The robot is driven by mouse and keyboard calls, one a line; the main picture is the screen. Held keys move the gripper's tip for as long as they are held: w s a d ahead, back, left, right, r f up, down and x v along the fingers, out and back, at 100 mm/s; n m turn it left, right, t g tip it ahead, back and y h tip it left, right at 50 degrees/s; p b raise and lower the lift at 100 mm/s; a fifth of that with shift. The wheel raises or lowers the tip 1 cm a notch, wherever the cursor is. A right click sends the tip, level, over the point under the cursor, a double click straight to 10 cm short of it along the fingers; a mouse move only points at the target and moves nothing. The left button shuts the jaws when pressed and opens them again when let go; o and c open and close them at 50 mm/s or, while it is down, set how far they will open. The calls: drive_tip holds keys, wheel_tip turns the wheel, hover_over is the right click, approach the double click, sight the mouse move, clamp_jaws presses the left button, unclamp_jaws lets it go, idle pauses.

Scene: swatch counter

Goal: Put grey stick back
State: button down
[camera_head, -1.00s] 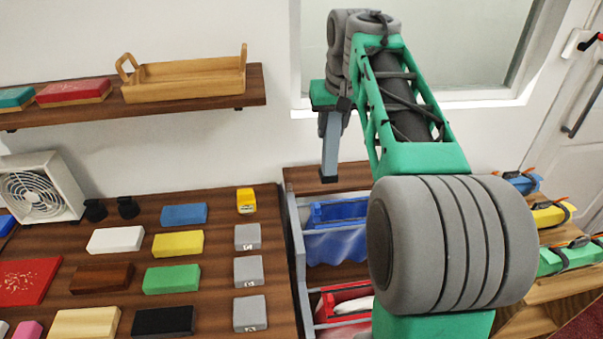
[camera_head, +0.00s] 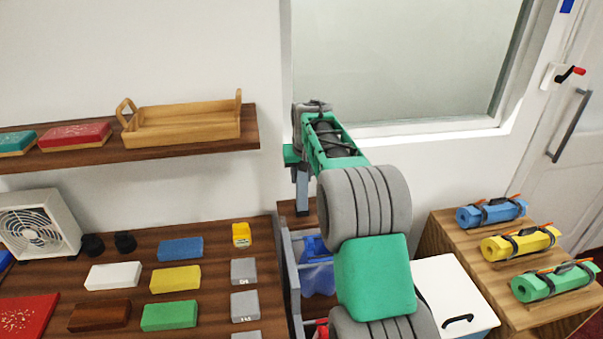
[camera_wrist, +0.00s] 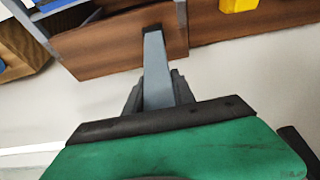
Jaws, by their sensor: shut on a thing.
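The grey stick (camera_head: 302,190) is held upright below my gripper in the head view, with a dark lower tip. In the wrist view the grey stick (camera_wrist: 156,68) points away from between the fingers. My gripper (camera_wrist: 158,92) is shut on it; in the head view the fingers are mostly hidden by the wrist. The stick hangs in front of a brown wooden board at the back of the grey rack (camera_head: 288,262). I cannot tell whether its tip touches the wood.
Left is a wooden counter (camera_head: 215,290) with coloured blocks, a yellow item (camera_head: 241,235) and a fan (camera_head: 38,222). A wall shelf (camera_head: 190,150) carries a wooden tray (camera_head: 185,125). A blue bin (camera_head: 317,280) sits in the rack. Right are a white box (camera_head: 450,290) and rolled mats (camera_head: 520,245).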

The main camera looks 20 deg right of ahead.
drive_tip(key=shift+f, duration=0.3)
drive_tip(key=c, duration=1)
unclamp_jaws()
drive_tip(key=shift+c, duration=0.2)
drive_tip(key=b+v, duration=0.2)
drive_tip(key=v, duration=1)
drive_tip(key=s+a+f+n, duration=0.1)
drive_tip(key=s+a, duration=0.7)
drive_tip(key=s, duration=0.5)
drive_tip(key=s+a+f, duration=0.2)
drive_tip(key=s+f, duration=0.3)
drive_tip(key=s, duration=0.3)
drive_tip(key=s+a+f+n, duration=0.1)
drive_tip(key=s+a+f, duration=0.2)
drive_tip(key=s+f, duration=0.3)
drive_tip(key=s, duration=0.2)
drive_tip(key=shift+s+a+f+y, duration=0.25)
drive_tip(key=shift+s+a+y, duration=0.1)
drive_tip(key=shift+y, duration=0.05)
